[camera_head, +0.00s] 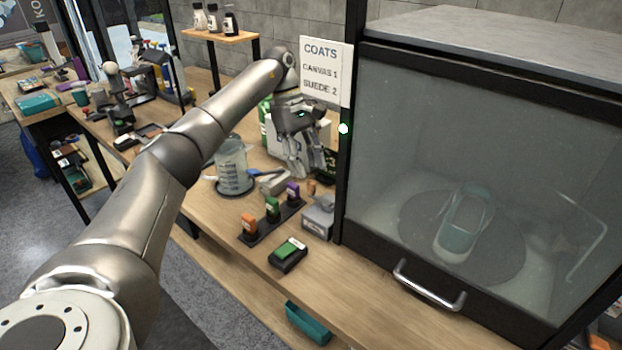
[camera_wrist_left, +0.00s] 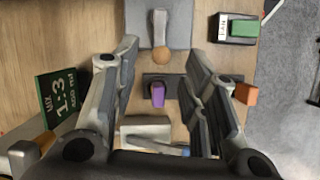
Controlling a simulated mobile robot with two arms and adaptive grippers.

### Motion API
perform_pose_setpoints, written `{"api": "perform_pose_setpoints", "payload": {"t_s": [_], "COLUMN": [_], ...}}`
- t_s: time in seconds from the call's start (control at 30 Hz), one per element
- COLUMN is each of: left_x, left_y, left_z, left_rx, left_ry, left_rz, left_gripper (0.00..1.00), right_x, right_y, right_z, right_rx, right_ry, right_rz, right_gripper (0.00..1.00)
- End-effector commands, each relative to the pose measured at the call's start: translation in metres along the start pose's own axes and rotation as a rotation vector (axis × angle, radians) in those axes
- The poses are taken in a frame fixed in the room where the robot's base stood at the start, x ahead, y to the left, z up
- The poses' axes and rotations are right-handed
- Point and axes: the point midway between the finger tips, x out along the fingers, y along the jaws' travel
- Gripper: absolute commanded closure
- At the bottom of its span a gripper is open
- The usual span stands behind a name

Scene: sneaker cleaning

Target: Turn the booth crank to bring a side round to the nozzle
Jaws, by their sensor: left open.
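The booth (camera_head: 470,55) stands at the right with its glass front down. Inside, a teal sneaker (camera_head: 462,235) rests on a dark round turntable (camera_head: 410,232). The crank's grey housing (camera_head: 319,218) sits at the booth's left side, with a round wooden knob (camera_head: 311,187). In the left wrist view the knob (camera_wrist_left: 162,58) is at the end of a grey crank arm (camera_wrist_left: 159,27). My left gripper (camera_head: 300,172) is open and points down behind the crank in the head view. In the wrist view its fingers (camera_wrist_left: 165,72) are spread either side of the knob's line, apart from it.
A green-topped switch box (camera_head: 288,254) labelled FAN (camera_wrist_left: 237,28) is nearby. A measuring jug (camera_head: 232,168) stands left of my gripper. A COATS sign (camera_head: 325,70) is on the booth post.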

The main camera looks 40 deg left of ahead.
Motion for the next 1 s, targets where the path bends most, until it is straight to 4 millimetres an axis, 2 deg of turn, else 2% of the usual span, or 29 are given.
{"api": "perform_pose_setpoints", "payload": {"t_s": [0.03, 0.2, 0.4, 1.0], "left_x": [-0.013, -0.042, -0.060, -0.063], "left_y": [0.001, 0.001, 0.001, 0.000], "left_z": [0.001, 0.001, 0.000, 0.000], "left_rx": [0.000, 0.000, 0.000, 0.001], "left_ry": [0.001, 0.001, 0.001, 0.001], "left_rz": [0.004, 0.002, 0.000, -0.001], "left_gripper": [0.60, 0.60, 0.60, 0.60], "right_x": [0.000, 0.000, 0.000, 0.000], "right_y": [0.000, -0.001, -0.001, -0.001], "right_z": [0.000, 0.000, 0.000, 0.000], "right_rx": [0.000, 0.000, 0.000, 0.001], "right_ry": [0.000, 0.000, 0.000, 0.000], "right_rz": [0.000, -0.001, -0.001, -0.001], "right_gripper": [1.00, 1.00, 1.00, 1.00]}}
